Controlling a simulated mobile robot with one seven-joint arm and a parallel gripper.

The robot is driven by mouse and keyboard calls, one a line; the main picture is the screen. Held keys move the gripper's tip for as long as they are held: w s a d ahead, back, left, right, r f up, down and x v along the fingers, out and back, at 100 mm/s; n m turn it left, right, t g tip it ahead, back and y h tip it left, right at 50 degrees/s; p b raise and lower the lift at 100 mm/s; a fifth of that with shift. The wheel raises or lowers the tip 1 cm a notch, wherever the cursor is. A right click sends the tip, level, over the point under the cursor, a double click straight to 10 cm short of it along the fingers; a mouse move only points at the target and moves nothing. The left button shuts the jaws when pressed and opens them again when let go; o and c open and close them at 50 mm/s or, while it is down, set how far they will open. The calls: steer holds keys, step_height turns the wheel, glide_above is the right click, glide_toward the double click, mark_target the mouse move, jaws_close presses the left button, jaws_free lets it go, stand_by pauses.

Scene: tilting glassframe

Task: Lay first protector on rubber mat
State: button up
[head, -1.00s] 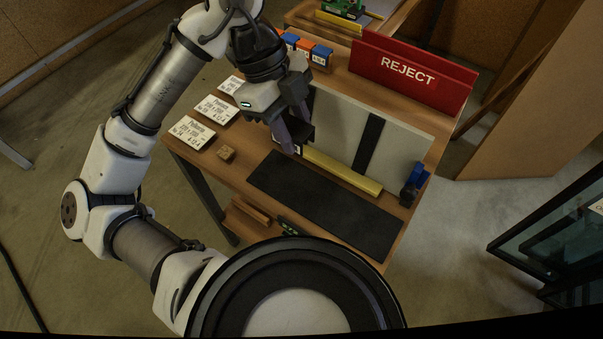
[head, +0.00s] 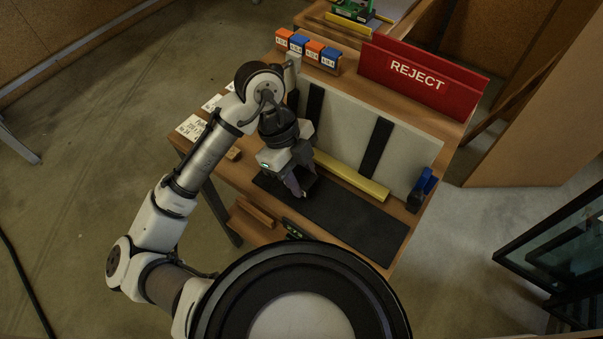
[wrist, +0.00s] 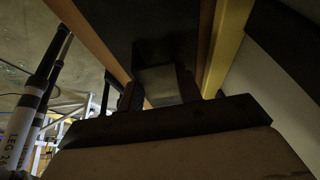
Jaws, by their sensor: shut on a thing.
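My gripper (head: 302,188) is over the left part of the black rubber mat (head: 355,226) in the head view. It is shut on a small dark block, which I take to be the first protector; it is mostly hidden by the fingers. In the wrist view the block (wrist: 165,84) shows as a dark grey face between the fingers, with the dark mat (wrist: 150,22) beyond it. I cannot tell whether the block touches the mat.
A yellow bar (head: 352,176) runs behind the mat, before a pale upright panel (head: 345,125) with dark strips. A blue piece (head: 421,189) stands at the right. Orange and blue labelled blocks (head: 307,49) and a red REJECT bin (head: 418,80) are at the back. The mat's right part is clear.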

steer(key=shift+f, duration=0.1)
steer(key=shift+f+b, duration=0.15)
steer(key=shift+b, duration=0.15)
steer(key=o, duration=1)
steer(key=shift+c, duration=0.2)
steer(key=shift+r, duration=0.2)
steer(key=shift+r+p, duration=0.25)
steer(key=shift+p, duration=0.2)
steer(key=v, duration=1.1)
steer(key=shift+r+b, duration=0.35)
steer(key=shift+b, duration=0.05)
steer(key=shift+a, duration=0.1)
